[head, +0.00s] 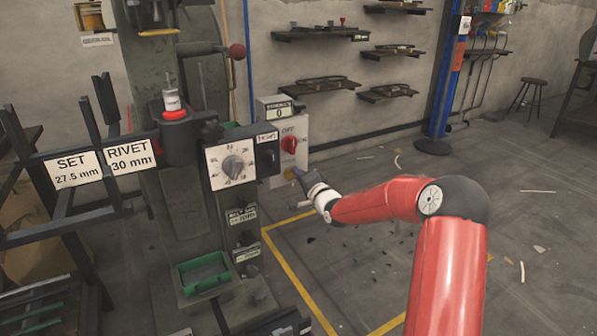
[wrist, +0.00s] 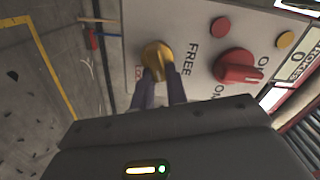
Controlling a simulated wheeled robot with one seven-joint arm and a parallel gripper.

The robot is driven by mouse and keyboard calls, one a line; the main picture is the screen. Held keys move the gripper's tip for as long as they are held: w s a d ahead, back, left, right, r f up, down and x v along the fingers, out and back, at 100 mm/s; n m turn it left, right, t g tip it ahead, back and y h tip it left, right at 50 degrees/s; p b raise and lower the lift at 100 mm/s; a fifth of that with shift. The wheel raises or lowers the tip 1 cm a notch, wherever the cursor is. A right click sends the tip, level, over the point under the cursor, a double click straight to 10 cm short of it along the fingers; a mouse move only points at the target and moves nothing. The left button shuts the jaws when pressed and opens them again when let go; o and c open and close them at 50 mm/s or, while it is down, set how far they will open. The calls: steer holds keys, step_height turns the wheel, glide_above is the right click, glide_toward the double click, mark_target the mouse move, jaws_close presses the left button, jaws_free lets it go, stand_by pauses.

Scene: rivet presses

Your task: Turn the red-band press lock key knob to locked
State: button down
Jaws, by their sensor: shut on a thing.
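The press (head: 165,75) with a red band (head: 174,114) stands on the left in the head view. Its white switch panel (head: 303,130) carries the yellow lock key knob (head: 289,173), below a red OFF/ON knob (head: 290,144). In the wrist view the yellow knob (wrist: 157,56) sits between the fingertips of my gripper (wrist: 158,75), which is shut on it. The word FREE is beside the knob. A small red-lettered label shows by the left finger, mostly hidden. The knob's exact pointing is hard to tell.
The red OFF/ON knob (wrist: 238,67) is close to my fingers in the wrist view. A green tray (head: 204,273) is low on the press. Open floor lies to the right.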

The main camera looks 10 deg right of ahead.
steer(key=shift+f+m+p, duration=0.15)
steer(key=shift+m+p, duration=0.05)
steer(key=shift+m, duration=0.8)
steer(key=shift+f+m+p, duration=0.15)
steer(key=shift+m+p, duration=0.05)
steer(key=shift+m, duration=0.8)
steer(key=c, duration=1.4)
jaws_free()
steer(key=shift+d, duration=0.1)
steer(key=v, duration=0.7)
steer(key=shift+s, duration=0.35)
